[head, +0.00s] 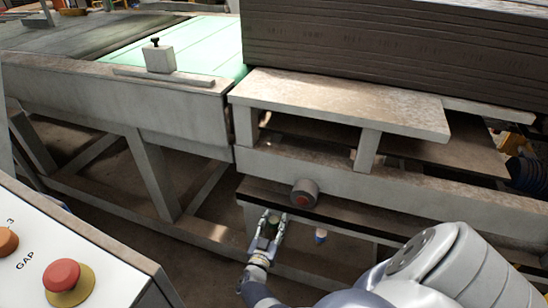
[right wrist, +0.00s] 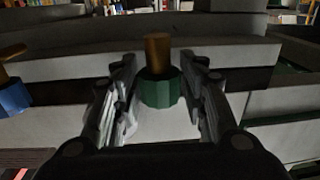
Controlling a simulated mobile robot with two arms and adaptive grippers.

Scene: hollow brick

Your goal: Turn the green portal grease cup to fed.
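The green portal grease cup (right wrist: 161,91) is a faceted green knob with a brown stem above it. It sits in the middle of the right wrist view. In the head view it is a small dark green shape (head: 272,218) below the edge of the frame, partly hidden by my gripper. My right gripper (head: 267,228) is open, with one finger on each side of the cup. In the right wrist view, narrow gaps seem to show between the fingers (right wrist: 160,100) and the cup. My left gripper is not in view.
A control panel (head: 95,262) stands at lower left.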

